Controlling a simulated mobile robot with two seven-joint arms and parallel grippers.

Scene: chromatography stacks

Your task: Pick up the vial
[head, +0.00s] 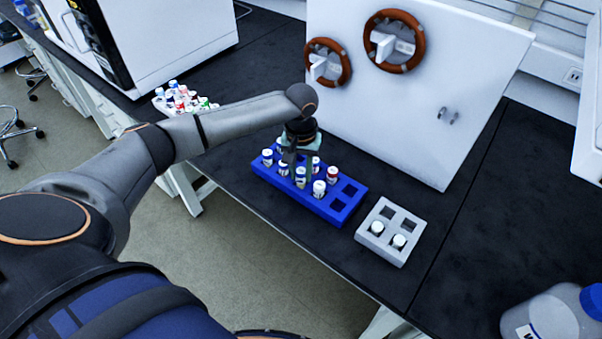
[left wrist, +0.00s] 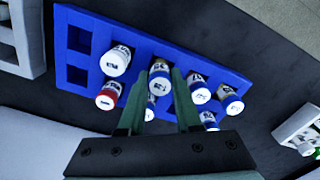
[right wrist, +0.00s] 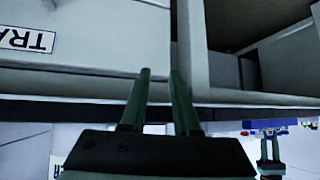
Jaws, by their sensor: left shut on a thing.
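The blue rack (head: 343,206) holds several vials with white, blue or red caps and spans the left wrist view (left wrist: 205,55). My left gripper (head: 293,160) reaches down over the rack from above. In the left wrist view its fingers (left wrist: 161,74) are shut on a vial (left wrist: 159,82) with a pale top and a dark mark. Other vials stand close on both sides of the fingers. I cannot tell whether the held vial is clear of its slot. My right gripper (right wrist: 159,75) has its fingers apart with nothing between them, away from the rack.
A grey rack (head: 366,242) with two white-capped vials stands to the right of the blue one. A white rack (head: 216,106) of vials is behind my left arm. A white panel (head: 400,110) with two round brown-rimmed ports stands behind. A large bottle (head: 552,318) is at lower right.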

